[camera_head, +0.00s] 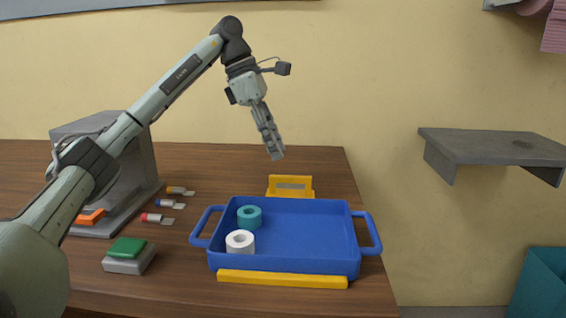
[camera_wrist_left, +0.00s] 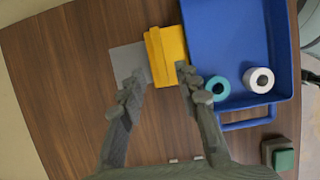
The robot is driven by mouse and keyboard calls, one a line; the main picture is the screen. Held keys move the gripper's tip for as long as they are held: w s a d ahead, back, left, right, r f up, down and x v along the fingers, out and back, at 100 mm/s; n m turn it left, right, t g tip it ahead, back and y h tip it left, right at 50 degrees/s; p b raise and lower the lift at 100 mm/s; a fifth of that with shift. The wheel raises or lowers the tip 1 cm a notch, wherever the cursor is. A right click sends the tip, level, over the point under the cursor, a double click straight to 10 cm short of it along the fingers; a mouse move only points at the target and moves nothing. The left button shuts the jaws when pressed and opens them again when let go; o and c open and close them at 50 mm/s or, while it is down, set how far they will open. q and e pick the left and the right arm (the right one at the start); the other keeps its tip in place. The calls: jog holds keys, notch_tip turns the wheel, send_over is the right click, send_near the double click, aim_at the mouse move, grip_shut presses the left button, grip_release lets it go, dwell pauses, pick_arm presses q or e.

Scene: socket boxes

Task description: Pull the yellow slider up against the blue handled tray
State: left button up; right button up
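The yellow slider (camera_head: 290,186) stands behind the far side of the blue handled tray (camera_head: 305,267). In the left wrist view the slider (camera_wrist_left: 168,55) lies close beside the tray's wall (camera_wrist_left: 236,103); I cannot tell whether they touch. The tray has a handle at each end and holds a teal roll (camera_head: 249,217) and a white roll (camera_head: 240,242). My left gripper (camera_head: 274,155) points down above the table, behind and above the slider. In the left wrist view its fingers (camera_wrist_left: 161,72) are spread and empty, near the slider's end. My right gripper is out of view.
A yellow bar (camera_head: 282,279) lies along the tray's near side. A grey patch (camera_wrist_left: 125,60) lies beside the slider. A green-topped block (camera_head: 128,250) and several small coloured pieces (camera_head: 170,203) lie left of the tray. A grey shelf (camera_head: 492,143) is on the wall at right.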

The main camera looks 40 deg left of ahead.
pick_arm(q)
jog(key=v, duration=0.5)
jog(key=shift+a+r, duration=0.15)
jog(key=shift+r, duration=0.25)
